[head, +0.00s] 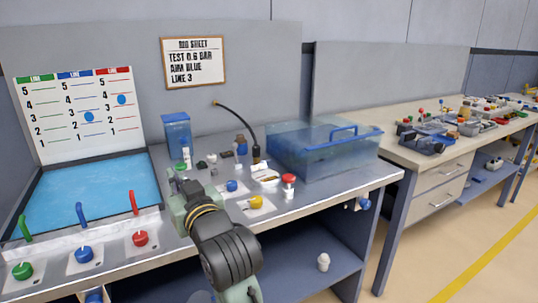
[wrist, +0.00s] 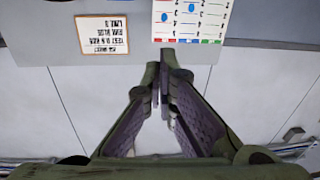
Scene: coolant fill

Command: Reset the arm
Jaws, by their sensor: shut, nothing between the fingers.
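My arm rises from the bottom of the head view over the front of the left workbench, with my gripper end (head: 183,200) above the bench's near edge. In the wrist view my gripper (wrist: 163,82) is shut, its two dark green fingers meeting at the tips with nothing between them. That view is upside down and shows the job sheet (wrist: 102,34) and the line chart (wrist: 188,20) on the wall beyond the fingers. In the head view the fingertips are hard to make out.
Red (head: 289,186), blue (head: 231,186) and yellow (head: 255,202) knobbed parts lie near my arm. A blue tray (head: 95,195) and red (head: 140,239), blue (head: 83,254) and green (head: 23,271) knobs are at left.

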